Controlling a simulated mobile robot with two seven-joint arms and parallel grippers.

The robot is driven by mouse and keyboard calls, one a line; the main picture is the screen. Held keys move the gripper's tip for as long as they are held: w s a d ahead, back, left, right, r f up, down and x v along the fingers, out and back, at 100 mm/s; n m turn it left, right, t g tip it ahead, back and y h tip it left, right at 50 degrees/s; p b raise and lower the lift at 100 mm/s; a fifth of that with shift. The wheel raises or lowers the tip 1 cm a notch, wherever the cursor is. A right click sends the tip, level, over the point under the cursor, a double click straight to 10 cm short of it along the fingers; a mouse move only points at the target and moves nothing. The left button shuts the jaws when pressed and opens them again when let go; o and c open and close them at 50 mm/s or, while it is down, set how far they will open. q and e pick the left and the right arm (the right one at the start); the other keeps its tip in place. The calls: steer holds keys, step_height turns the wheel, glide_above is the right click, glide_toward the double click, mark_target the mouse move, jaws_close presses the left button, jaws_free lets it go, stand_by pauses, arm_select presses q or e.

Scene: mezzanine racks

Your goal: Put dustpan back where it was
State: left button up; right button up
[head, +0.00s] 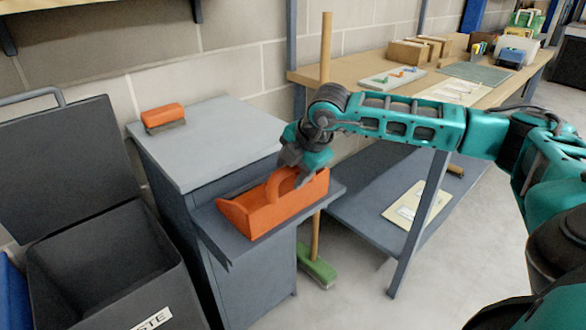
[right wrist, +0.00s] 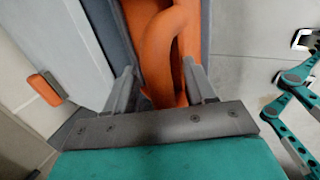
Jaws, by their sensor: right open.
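The orange dustpan (head: 270,208) rests on the narrow grey side ledge of the cabinet, its looped handle upward. My right gripper (head: 296,172) is above it, pointing down at the handle. In the right wrist view the open fingers (right wrist: 160,72) stand on either side of the orange handle (right wrist: 158,50), with gaps visible beside it. Firm contact cannot be told. An orange-handled brush (head: 163,118) lies on the cabinet top (head: 220,130). My left gripper is not in view.
A dark open waste bin (head: 110,270) stands left of the cabinet. A broom with a green head (head: 317,272) leans upright between the cabinet and the workbench (head: 375,98). The bench holds boxes and tools. The cabinet top is mostly clear.

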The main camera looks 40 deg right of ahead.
steer(key=p+v, duration=0.1)
steer(key=v, duration=1.1)
steer(key=s+a+f+n+t+y, duration=0.1)
steer(key=s+a+n+y, duration=0.1)
steer(key=a+y, duration=1)
steer(key=s+a+f+n+y, duration=0.15)
steer(key=a+y, duration=0.35)
steer(key=a, duration=1.2)
steer(key=w+d+f+m+t+h, duration=0.1)
steer(key=d+f+m+t+h, duration=0.4)
steer(key=f+m+t+h, duration=0.85)
steer(key=s+d+f+m+g, duration=0.2)
steer(key=s+f+m+g, duration=0.4)
steer(key=s+f+g, duration=0.3)
step_height(320, 180, down, 4)
steer(key=shift+s+d+r+h, duration=0.1)
steer(key=shift+s+d+h, duration=0.15)
steer(key=shift+h, duration=0.2)
